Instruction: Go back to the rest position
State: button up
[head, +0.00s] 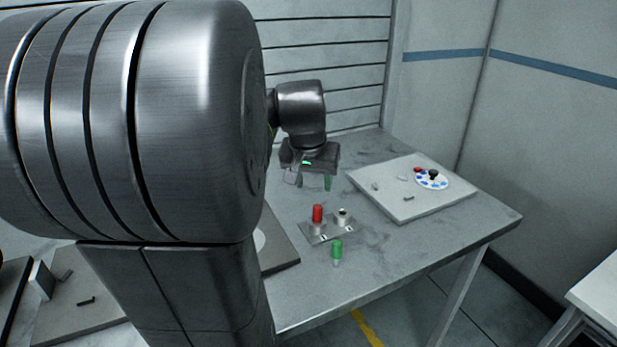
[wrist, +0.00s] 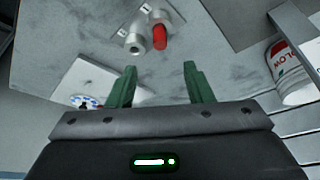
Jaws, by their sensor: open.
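My gripper (head: 314,183) hangs above the far part of the grey table (head: 385,258) in the head view. In the wrist view my gripper (wrist: 158,88) shows two green fingers spread apart with nothing between them. A small metal plate (head: 328,233) lies on the table in front of it, apart from the fingers. The plate carries a red cylinder (head: 317,213) and a metal socket (head: 342,216). The red cylinder (wrist: 160,36) also shows in the wrist view, beyond the fingertips.
A green-capped piece (head: 337,249) stands near the plate. A pale board (head: 425,205) with a white disc (head: 432,180) of blue spots lies at right. A labelled white tub (wrist: 292,72) shows in the wrist view. My arm hides the table's left part.

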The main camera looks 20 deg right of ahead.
aim_at(317, 208)
jog(key=x, duration=1.3)
jog(key=shift+w+d+f, duration=0.15)
jog(key=shift+f, duration=0.15)
jog(key=shift+r, duration=0.25)
jog(key=shift+f, duration=0.25)
